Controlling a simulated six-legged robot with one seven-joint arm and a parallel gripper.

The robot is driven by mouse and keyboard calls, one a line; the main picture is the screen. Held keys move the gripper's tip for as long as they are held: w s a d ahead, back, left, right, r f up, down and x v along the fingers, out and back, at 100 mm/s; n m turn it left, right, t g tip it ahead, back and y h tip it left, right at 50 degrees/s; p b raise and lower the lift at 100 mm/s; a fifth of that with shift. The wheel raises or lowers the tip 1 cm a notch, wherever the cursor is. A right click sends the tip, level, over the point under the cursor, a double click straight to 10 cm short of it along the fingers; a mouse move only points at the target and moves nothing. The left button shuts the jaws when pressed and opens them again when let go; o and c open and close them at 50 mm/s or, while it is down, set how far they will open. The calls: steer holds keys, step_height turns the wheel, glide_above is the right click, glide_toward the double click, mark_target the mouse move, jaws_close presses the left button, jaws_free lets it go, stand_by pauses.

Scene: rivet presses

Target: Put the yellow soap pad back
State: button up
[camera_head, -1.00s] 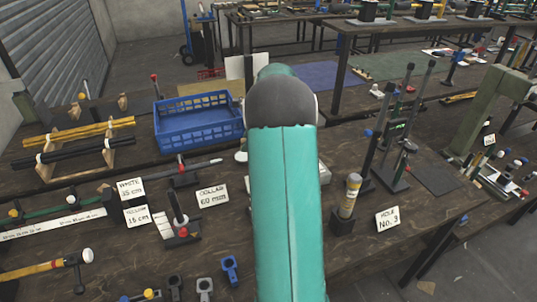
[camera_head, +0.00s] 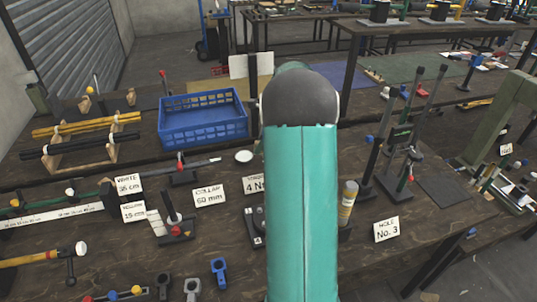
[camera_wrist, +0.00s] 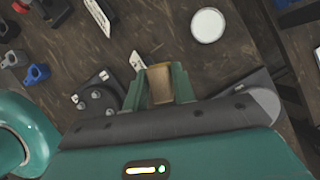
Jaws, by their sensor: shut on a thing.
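In the wrist view, my gripper (camera_wrist: 160,84) is shut on a tan-yellow block, which looks like the yellow soap pad (camera_wrist: 161,86). The green fingers stand on either side of it, above the dark wooden bench. A round white dish (camera_wrist: 208,25) lies on the bench beyond and to the right of the gripper, apart from it. The white dish also shows in the head view (camera_head: 244,156), just left of my arm. In the head view my own arm hides the gripper and the pad.
A blue crate (camera_head: 203,135) stands behind the dish. Label cards, including the COLLAR card (camera_head: 209,195), stand at left. A yellow-banded cylinder (camera_head: 347,203) and several upright tools are at right. A small dark block with round knobs (camera_wrist: 97,95) lies left of the gripper.

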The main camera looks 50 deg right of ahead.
steer(key=w+d+f, duration=0.2)
steer(key=d+f, duration=0.1)
steer(key=w+d+f, duration=0.3)
steer(key=d, duration=0.1)
steer(key=w+d+f, duration=0.3)
steer(key=shift+w+d+f, duration=0.1)
steer(key=shift+d+f, duration=0.15)
steer(key=shift+w+d+f, duration=0.2)
steer(key=shift+d+f, duration=0.1)
steer(key=shift+f, duration=1.55)
steer(key=shift+f, duration=0.1)
steer(key=shift+f, duration=0.1)
steer(key=o, duration=1)
steer(key=shift+o, duration=0.2)
